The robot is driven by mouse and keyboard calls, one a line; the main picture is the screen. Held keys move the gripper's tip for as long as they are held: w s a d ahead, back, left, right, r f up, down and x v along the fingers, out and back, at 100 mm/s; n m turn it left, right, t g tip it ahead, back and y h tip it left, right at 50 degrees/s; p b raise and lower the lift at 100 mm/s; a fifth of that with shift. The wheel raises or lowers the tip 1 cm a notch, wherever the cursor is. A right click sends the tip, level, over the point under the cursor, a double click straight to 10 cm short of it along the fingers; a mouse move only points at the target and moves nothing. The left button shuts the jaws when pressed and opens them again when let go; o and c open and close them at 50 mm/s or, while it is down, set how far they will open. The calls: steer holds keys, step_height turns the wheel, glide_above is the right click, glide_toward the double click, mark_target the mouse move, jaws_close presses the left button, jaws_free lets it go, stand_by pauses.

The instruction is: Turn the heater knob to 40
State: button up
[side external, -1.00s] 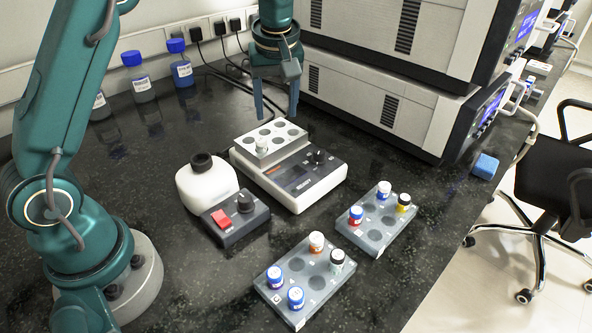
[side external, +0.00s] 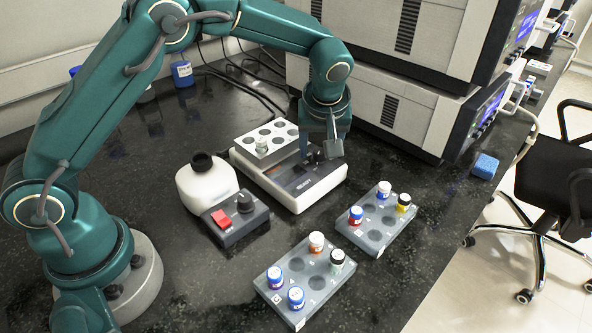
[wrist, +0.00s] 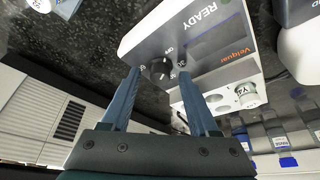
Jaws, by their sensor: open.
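The heater (side external: 300,195) is a white and dark grey block heater with a silver well block (side external: 272,136) at its back; one white-capped vial (side external: 260,143) stands there. Its dark knob (wrist: 158,70) shows in the wrist view, with an OFF mark beside it and small numbers around it; the pointer's setting is too small to read. My gripper (side external: 321,154) points down over the heater's right side, at the knob. In the wrist view my gripper (wrist: 157,76) is open, a fingertip on either side of the knob. I cannot tell whether they touch it.
A control box (side external: 235,224) with a red switch and black dial, and a white bottle (side external: 205,187), stand left of the heater. Two vial racks (side external: 318,300) (side external: 368,240) are in front. Large stacked instruments (side external: 405,110) stand close behind.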

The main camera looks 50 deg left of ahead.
steer(key=shift+c, duration=0.3)
jaws_close()
steer(key=shift+m, duration=0.4)
steer(key=m+h, duration=0.1)
steer(key=m, duration=0.1)
steer(key=m+t+h, duration=0.1)
steer(key=m, duration=0.2)
steer(key=shift+s+a, duration=0.15)
steer(key=shift+a, duration=0.05)
steer(key=m+h, duration=0.1)
steer(key=m, duration=0.2)
steer(key=m+h, duration=0.1)
steer(key=m, duration=0.2)
steer(key=shift+a+m+h, duration=0.15)
steer(key=shift+m+h, duration=0.15)
steer(key=m+h, duration=0.1)
steer(key=m, duration=0.1)
steer(key=m+g, duration=0.1)
steer(key=m, duration=0.2)
steer(key=shift+a+m+h, duration=0.15)
steer(key=shift+m+h, duration=0.15)
steer(key=shift+h, duration=0.1)
steer(key=m, duration=0.2)
steer(key=m+g, duration=0.1)
steer(key=m+g+h, duration=0.1)
steer(key=m, duration=0.1)
steer(key=shift+w+m, duration=0.25)
steer(key=shift+m, duration=0.05)
